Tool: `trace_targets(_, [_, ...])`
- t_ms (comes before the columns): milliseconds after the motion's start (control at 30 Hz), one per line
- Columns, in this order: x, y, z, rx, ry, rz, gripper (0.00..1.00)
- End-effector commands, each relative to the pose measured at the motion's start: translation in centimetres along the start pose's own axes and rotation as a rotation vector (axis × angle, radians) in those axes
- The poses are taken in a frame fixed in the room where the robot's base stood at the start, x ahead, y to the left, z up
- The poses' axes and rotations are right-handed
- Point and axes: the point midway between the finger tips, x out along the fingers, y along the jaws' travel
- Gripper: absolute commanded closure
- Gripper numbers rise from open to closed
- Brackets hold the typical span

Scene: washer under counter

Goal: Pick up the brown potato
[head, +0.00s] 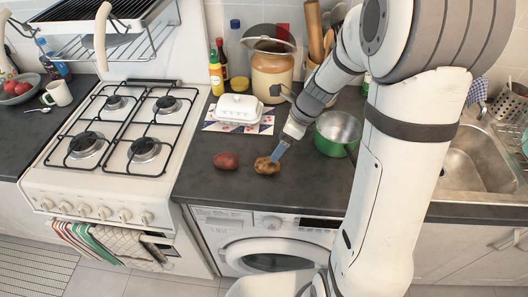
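The brown potato (265,166) lies on the dark counter above the washing machine, near the counter's front edge. My gripper (278,155) reaches down from the upper right, with its bluish fingertips at the potato's right upper side. The fingertips overlap the potato in this view. I cannot tell whether they touch it or whether they are open or shut.
A reddish potato (226,161) lies just left of the brown one. A green pot (338,134) stands close on the right. A white butter dish (240,109) and a crock (272,73) stand behind. A gas stove (118,130) is at left.

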Motion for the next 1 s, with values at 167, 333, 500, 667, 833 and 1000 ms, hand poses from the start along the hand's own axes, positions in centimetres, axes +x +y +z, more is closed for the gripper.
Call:
trace_targets(167, [1.9, -0.1, 0.0, 0.029, -0.003, 0.006, 0.25])
trace_targets(333, [3.8, 0.0, -0.1, 0.027, -0.002, 0.006, 0.25])
trace_targets(500, [6.5, 0.0, -0.2, 0.025, -0.001, 0.006, 0.25])
trace_targets(667, [7.7, 0.0, -0.2, 0.025, -0.002, 0.003, 0.25])
trace_targets(833, [7.8, 0.0, -0.2, 0.024, -0.002, 0.001, 0.25])
trace_targets(1000, [7.8, 0.0, -0.2, 0.025, -0.003, 0.001, 0.35])
